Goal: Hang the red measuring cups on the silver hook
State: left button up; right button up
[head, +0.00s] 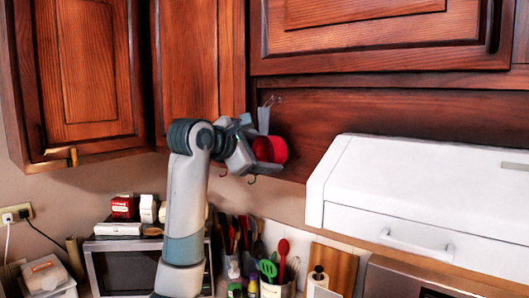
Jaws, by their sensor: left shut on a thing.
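The red measuring cups (270,149) are at the end of my left gripper (257,146), close to the dark wood panel under the upper cabinets. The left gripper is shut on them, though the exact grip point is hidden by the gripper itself. A small silver hook (273,100) shows on the wood panel just above the cups, behind a grey upright piece. The cups are below the hook; I cannot tell whether any part of them touches it. My right gripper is not in view.
Upper wood cabinets (386,36) hang close above the arm. A white range hood (420,190) juts out at the right. Below are a microwave (128,270), several utensils including a red spoon (283,247), and a cutting board (335,262). Small dark hooks (251,179) show under the gripper.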

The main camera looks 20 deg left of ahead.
pick_arm(q)
jog(key=o, duration=1.2)
jog(key=shift+s, duration=0.1)
jog(key=shift+s+a+r+b, duration=0.1)
jog(key=shift+s+a+b, duration=0.1)
jog(key=shift+s+b, duration=0.35)
jog(key=b+v, duration=0.6)
jog(key=v, duration=1)
jog(key=shift+b, duration=0.3)
